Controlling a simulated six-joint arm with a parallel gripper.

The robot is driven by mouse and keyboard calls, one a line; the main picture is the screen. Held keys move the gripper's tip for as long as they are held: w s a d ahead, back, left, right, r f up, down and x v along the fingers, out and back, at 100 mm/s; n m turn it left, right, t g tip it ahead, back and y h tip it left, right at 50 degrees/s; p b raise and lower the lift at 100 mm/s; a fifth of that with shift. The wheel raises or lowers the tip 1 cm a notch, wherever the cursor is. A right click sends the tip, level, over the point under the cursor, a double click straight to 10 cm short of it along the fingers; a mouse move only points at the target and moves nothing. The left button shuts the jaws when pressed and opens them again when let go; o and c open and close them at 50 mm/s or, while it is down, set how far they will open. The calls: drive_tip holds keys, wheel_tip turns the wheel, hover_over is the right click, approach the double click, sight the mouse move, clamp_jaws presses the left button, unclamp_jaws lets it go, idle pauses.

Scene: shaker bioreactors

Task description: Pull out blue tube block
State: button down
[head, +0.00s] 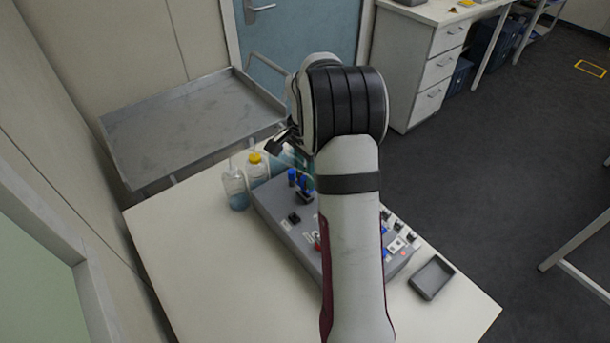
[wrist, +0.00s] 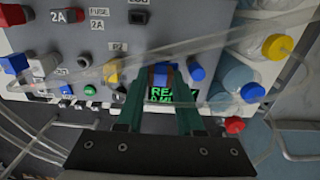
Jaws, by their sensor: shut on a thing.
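In the wrist view my gripper (wrist: 160,80) has its two dark green fingers on either side of a small blue tube block (wrist: 162,70), shut on it. The block sits over the grey panel of the bioreactor (wrist: 75,57), just above a green-lit display (wrist: 172,94). Whether the block still touches the panel cannot be told. In the head view the bioreactor box (head: 285,226) stands on the white table, and my arm covers its middle. The fingers and the held block are not clearly seen there.
Clear tubes (wrist: 215,42) cross the panel close to the fingers. Another blue connector (wrist: 197,72) is just right of the block. Bottles with yellow (head: 255,158) and pale caps stand behind the box. A small grey tray (head: 432,278) is at right. The table's front left is clear.

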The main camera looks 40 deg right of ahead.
drive_tip(key=shift+r, duration=1.5)
